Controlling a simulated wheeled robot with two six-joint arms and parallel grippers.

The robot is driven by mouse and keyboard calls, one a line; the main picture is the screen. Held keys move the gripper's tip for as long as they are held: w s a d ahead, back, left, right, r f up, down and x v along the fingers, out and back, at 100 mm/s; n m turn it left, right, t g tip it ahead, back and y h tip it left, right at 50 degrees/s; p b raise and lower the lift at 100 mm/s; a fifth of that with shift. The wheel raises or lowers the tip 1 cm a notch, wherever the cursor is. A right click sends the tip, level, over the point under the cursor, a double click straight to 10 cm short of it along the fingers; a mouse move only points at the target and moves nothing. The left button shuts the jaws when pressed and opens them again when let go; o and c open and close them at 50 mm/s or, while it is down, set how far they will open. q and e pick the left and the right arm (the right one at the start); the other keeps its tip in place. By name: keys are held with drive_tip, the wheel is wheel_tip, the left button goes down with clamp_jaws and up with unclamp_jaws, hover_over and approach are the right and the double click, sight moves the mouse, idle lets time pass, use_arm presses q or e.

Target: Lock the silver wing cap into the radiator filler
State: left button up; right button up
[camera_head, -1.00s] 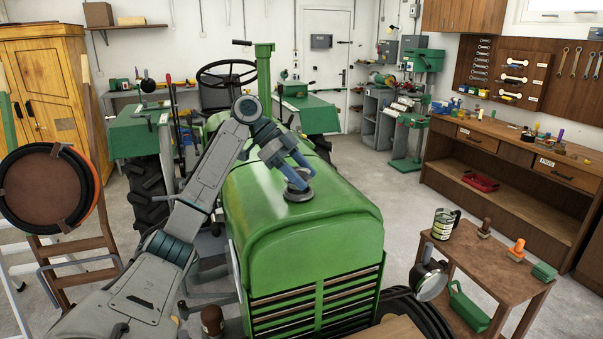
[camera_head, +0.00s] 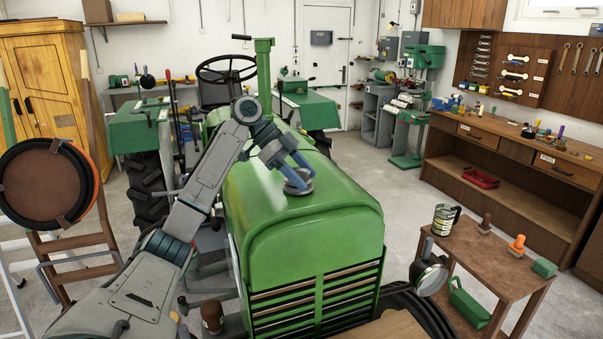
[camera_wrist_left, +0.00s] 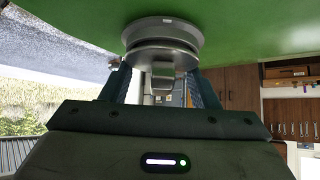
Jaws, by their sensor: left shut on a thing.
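The silver wing cap (camera_head: 298,178) sits on top of the green tractor hood (camera_head: 300,215), at the filler. My left gripper (camera_head: 298,172) comes down from the upper left and is shut on the cap. In the left wrist view the round silver cap (camera_wrist_left: 162,38) lies against the green hood (camera_wrist_left: 260,25), with its wing between the two fingers of the left gripper (camera_wrist_left: 162,85). The filler opening is hidden by the cap, so I cannot tell how it is seated. My right gripper does not show.
A long workbench (camera_head: 510,150) lines the right wall. A round brown-backed disc (camera_head: 45,185) stands at the left. The hood around the cap is clear.

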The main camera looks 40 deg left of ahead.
use_arm(q)
drive_tip(key=o, duration=0.4)
drive_tip(key=shift+f, duration=0.1)
drive_tip(key=c, duration=0.8)
drive_tip(key=shift+f+n+t+y, duration=0.1)
drive_tip(key=shift+n+t+y, duration=0.35)
drive_tip(key=shift+n, duration=0.35)
drive_tip(key=n+t+y, duration=0.1)
drive_tip(key=n, duration=0.1)
drive_tip(key=n+t+y, duration=0.1)
drive_tip(key=n+t, duration=0.1)
drive_tip(key=n, duration=0.1)
drive_tip(key=shift+w+a+y, duration=0.1)
drive_tip(key=shift+w+y, duration=0.05)
drive_tip(key=shift+y, duration=0.1)
drive_tip(key=o, duration=1.6)
drive_tip(key=shift+a, duration=0.1)
drive_tip(key=shift+c, duration=0.2)
